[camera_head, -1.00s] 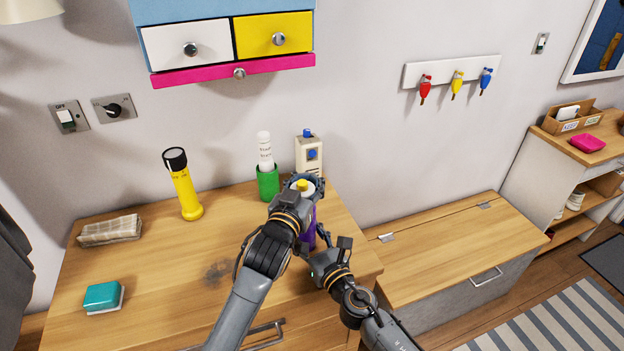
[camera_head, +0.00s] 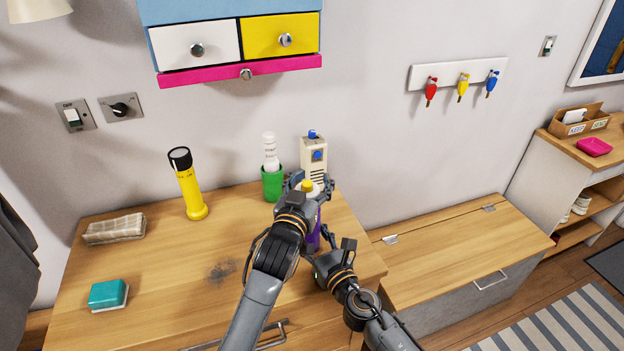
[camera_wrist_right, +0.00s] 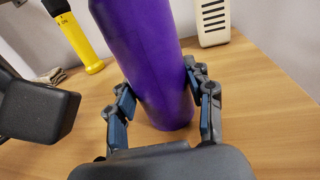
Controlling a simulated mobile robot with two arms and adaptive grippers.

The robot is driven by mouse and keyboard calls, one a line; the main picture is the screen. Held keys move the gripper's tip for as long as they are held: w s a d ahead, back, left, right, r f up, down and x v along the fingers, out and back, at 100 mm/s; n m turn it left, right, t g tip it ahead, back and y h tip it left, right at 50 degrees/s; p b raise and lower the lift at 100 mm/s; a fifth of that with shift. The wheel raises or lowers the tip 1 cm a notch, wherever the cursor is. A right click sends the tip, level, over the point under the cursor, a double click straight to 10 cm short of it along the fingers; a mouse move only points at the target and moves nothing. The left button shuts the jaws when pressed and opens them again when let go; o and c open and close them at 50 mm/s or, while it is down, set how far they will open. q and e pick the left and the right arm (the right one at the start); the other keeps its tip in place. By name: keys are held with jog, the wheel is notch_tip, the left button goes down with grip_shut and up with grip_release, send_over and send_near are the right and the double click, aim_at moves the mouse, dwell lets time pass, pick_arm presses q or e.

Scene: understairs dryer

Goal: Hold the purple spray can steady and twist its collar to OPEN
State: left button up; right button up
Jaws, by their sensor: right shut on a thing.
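The purple spray can (camera_head: 314,236) stands upright on the wooden cabinet top, with a yellow cap (camera_head: 307,186) at its top. Its purple body fills the middle of the right wrist view (camera_wrist_right: 150,60). My left gripper (camera_head: 310,187) is at the can's top, its fingers around the collar area. The hand hides the collar and any marking, and whether the fingers press on it cannot be seen. My right gripper (camera_wrist_right: 163,88) is shut on the lower body of the can, one finger on each side.
Behind the can stand a green cup (camera_head: 272,184) with a white bottle and a beige device (camera_head: 314,158). A yellow flashlight (camera_head: 189,187), folded cloth (camera_head: 114,229) and teal sponge (camera_head: 107,294) are to the left. A lower wooden bench (camera_head: 440,250) is to the right.

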jog(key=shift+f, duration=0.1)
pick_arm(q)
jog(key=v, duration=1.2)
pick_arm(e)
jog(key=o, duration=1.5)
jog(key=shift+c, duration=0.2)
jog(key=shift+s, duration=0.1)
